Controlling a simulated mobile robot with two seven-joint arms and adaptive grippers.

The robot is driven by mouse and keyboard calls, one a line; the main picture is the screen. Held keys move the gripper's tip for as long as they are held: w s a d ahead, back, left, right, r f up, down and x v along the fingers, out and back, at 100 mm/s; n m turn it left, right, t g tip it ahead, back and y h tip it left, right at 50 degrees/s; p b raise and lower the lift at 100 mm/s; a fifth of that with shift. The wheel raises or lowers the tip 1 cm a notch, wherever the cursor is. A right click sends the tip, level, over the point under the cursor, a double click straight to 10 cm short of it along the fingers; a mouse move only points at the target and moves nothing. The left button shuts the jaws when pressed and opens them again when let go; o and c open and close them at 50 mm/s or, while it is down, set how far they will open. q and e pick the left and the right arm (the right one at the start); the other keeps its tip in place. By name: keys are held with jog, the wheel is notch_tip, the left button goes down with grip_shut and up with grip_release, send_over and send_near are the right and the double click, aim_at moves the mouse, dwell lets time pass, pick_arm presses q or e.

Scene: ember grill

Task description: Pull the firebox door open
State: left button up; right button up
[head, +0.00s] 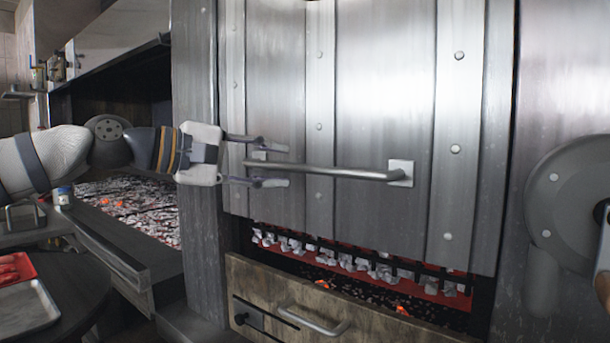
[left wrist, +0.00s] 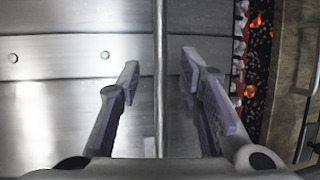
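The firebox door (head: 375,90) is a tall riveted steel panel, hanging in front of the firebox, with glowing coals showing below its lower edge. Its horizontal bar handle (head: 335,172) crosses the door at mid-height. My left gripper (head: 272,164) is at the handle's left end, its fingers apart, one above and one below the bar. In the left wrist view the bar (left wrist: 160,80) runs between the two open fingers (left wrist: 160,80), with a gap on each side. My right gripper is not in view.
A drawer (head: 300,310) with its own handle sits below the door. A round steel wheel (head: 565,205) is at the right. At the left are a bed of coals (head: 130,205) and a dark table with a metal tray (head: 28,308).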

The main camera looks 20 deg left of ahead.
aim_at(297, 167)
pick_arm(q)
jog(key=x, duration=0.6)
jog(key=shift+f, duration=0.1)
grip_shut()
